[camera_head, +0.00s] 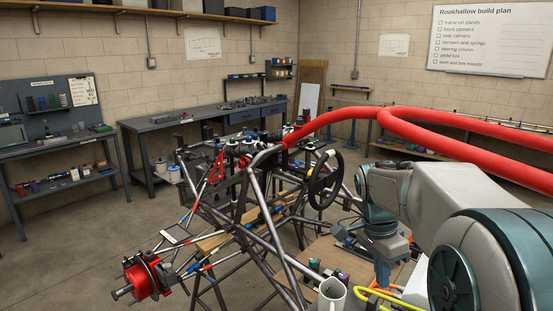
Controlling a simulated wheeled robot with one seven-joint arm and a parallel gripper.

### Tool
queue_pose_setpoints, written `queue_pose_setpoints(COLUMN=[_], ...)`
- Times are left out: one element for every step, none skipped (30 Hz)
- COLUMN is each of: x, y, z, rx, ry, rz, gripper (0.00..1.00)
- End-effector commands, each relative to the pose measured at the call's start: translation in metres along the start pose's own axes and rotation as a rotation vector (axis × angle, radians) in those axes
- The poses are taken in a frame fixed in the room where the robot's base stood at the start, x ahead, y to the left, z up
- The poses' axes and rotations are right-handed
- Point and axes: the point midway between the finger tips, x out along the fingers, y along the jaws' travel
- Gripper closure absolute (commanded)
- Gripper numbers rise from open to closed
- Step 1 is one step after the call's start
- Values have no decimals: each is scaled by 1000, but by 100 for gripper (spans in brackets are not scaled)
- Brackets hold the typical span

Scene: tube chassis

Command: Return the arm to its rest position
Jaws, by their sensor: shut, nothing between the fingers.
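My arm (430,195), grey and teal, reaches in from the lower right. It bends down at its far end over a workbench beside the chassis. My gripper (383,274) is at that lower end, pointing down, shut and empty. Its fingertips are small and hard to make out. The tube chassis (262,190) stands to the left of the gripper, with a black steering wheel (325,179) and a red hub (142,281) at the lower left.
A thick red tube (345,113) arches behind and above my arm. Workbenches (195,117) line the back wall. Floor (60,265) at the left is clear.

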Motion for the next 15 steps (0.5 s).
queue_pose_setpoints(x=[-1, -1, 0, 0, 1, 2, 3, 5, 8, 10, 12, 15, 18, 20, 24], y=[13, 19, 27, 33, 39, 47, 53, 59, 67, 73, 78, 85, 90, 95, 100], z=[9, 15, 23, 29, 35, 44, 50, 55, 64, 70, 75, 83, 88, 92, 98], rx=[-95, -159, -245, -309, -373, -456, -519, -581, -666, -726, -785, -860, -914, -963, -1023], ry=[-12, -16, -18, -17, -13, -7, 2, 12, 28, 42, 59, 81, 98, 116, 139], rz=[-41, -65, -97, -122, -146, -177, -200, -223, -251, -270, -289, -312, -326, -340, -353], gripper=[100, 100, 100, 100, 100, 100, 100, 100, 100, 100, 100, 100, 100, 100, 100])
